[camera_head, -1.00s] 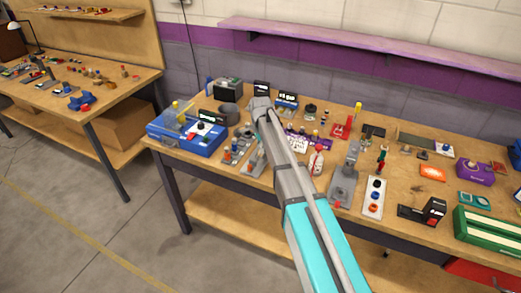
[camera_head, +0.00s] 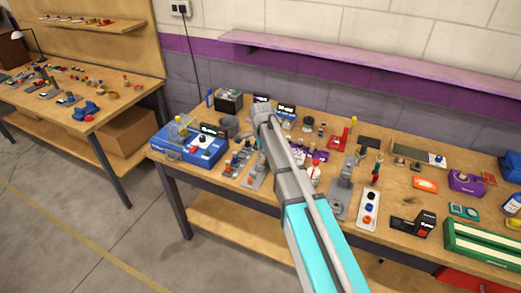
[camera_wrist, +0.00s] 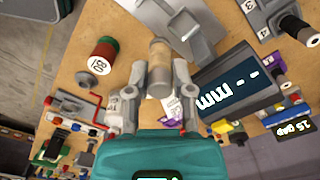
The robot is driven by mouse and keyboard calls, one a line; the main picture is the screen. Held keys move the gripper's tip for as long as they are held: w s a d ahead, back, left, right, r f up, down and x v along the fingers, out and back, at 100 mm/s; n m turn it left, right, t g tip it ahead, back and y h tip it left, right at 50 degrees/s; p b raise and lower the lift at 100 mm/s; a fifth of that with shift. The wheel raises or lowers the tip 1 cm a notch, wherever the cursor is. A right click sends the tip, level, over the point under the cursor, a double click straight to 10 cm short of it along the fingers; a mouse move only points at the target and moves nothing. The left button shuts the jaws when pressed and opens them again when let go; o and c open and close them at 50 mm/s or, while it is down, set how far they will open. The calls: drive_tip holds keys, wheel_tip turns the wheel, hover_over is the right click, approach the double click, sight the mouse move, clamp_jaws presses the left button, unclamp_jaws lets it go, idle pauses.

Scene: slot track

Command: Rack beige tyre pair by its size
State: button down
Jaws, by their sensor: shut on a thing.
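My gripper (camera_wrist: 160,74) is shut on a beige cylinder, the beige tyre pair (camera_wrist: 159,50), in the wrist view. One finger is on each side of it, and its far end points toward a grey metal bracket (camera_wrist: 192,32). A dark gauge with a "--- mm" display (camera_wrist: 236,88) stands just right of the gripper. Grey posts marked 3 and 4 (camera_wrist: 270,18), with dark cylinders, are at the upper right. In the head view my arm hides the gripper and the tyre pair.
A red and green reel marked 80 (camera_wrist: 101,56) stands left of the gripper. In the head view, a blue case (camera_head: 190,147) is at the table's left and a green box (camera_head: 482,243) at its front right. The crowded bench (camera_head: 290,205) leaves little free room.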

drive_tip(key=s+d+r+p, duration=0.1)
drive_tip(key=s+r+p, duration=0.4)
drive_tip(key=s, duration=0.5)
drive_tip(key=shift+s+d+r, duration=0.25)
drive_tip(key=shift+d+r, duration=0.15)
drive_tip(key=shift+r, duration=0.1)
drive_tip(key=shift+s, duration=0.1)
